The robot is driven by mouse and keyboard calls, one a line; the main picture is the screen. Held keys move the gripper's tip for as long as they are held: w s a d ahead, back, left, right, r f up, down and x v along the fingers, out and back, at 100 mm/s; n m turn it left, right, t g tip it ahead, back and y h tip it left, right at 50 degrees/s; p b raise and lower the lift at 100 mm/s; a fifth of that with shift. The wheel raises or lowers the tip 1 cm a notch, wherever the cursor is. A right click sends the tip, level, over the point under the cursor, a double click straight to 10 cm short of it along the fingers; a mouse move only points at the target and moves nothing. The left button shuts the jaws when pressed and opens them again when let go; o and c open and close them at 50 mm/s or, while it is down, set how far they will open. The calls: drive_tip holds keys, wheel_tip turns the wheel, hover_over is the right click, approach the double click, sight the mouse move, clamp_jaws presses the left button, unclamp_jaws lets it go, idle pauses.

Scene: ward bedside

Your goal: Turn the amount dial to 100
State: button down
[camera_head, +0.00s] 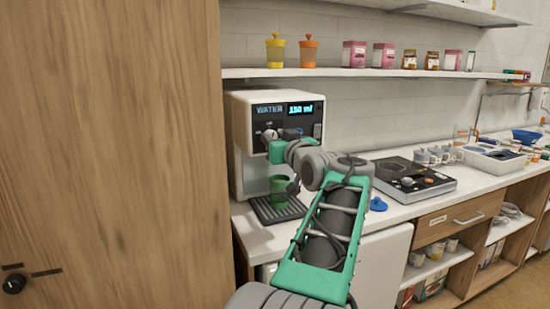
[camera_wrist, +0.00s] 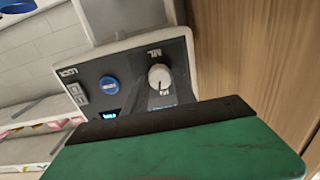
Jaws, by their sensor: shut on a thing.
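The water dispenser (camera_head: 243,119) is a white box with a dark front panel, standing on the counter at the left. Its lit display (camera_head: 301,109) seems to read 130 ml; the digits are small. The pale round amount dial (camera_head: 270,134) is left of and below the display. In the wrist view the dial (camera_wrist: 160,77) shows beside the letters ML. My gripper (camera_head: 272,142) is at the panel, shut on the dial; its green body fills the bottom of the wrist view and hides part of the panel. The exact finger contact is hard to see.
A green cup (camera_head: 279,190) stands on the drip tray (camera_head: 262,212) below my gripper. A blue button (camera_wrist: 108,83) is near the dial. A tall wooden panel (camera_head: 110,150) closes off the left. A hot plate (camera_head: 415,180) is to the right.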

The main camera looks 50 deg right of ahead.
drive_tip(key=shift+a+n+b, duration=0.1)
drive_tip(key=shift+n+b, duration=7.05)
drive_tip(key=shift+n, duration=1.25)
drive_tip(key=c, duration=1)
unclamp_jaws()
